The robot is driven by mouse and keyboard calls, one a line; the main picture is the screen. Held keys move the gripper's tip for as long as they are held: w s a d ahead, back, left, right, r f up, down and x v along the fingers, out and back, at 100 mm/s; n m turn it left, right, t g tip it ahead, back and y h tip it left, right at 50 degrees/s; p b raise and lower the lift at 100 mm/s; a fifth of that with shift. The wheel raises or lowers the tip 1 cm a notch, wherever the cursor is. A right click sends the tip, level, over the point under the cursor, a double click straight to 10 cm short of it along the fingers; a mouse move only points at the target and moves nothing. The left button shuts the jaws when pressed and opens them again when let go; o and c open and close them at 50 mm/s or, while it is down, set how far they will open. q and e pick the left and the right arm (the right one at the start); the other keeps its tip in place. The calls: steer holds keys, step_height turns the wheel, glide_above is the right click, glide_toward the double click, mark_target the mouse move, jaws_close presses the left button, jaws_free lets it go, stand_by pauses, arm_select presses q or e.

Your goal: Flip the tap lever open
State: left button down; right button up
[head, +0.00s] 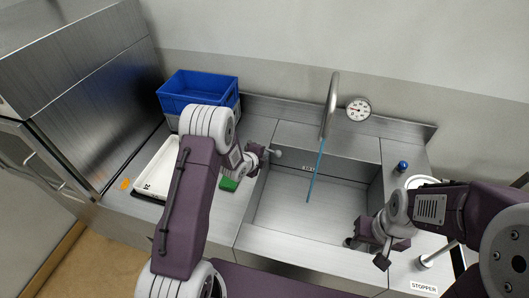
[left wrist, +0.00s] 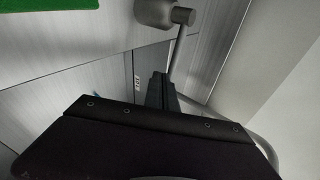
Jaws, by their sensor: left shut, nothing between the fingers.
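The tap's grey curved spout (head: 331,100) rises behind the sink. A thin blue stream (head: 317,168) runs from its end into the basin. The tap lever (head: 278,153) shows as a small grey piece at the basin's left edge. In the left wrist view the lever is a thin grey rod (left wrist: 178,50) joined to a round grey body. My left gripper (head: 267,151) is shut and empty, right beside the lever. Its dark fingers (left wrist: 162,90) appear close to the rod's end; I cannot tell whether they touch. My right gripper (head: 368,250) is over the basin's front right corner; its finger opening is unclear.
A blue crate (head: 198,88) stands at the back left. A white tray (head: 150,187) and a green item (head: 229,184) lie left of the sink (head: 310,245). A round gauge (head: 358,109) and a blue-topped knob (head: 402,166) are to the right.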

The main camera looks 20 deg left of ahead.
arm_select(q)
steer(key=shift+w, duration=0.3)
steer(key=w+d+b, duration=0.1)
steer(key=b, duration=0.2)
steer(key=shift+w+d, duration=0.1)
steer(key=shift+w, duration=0.3)
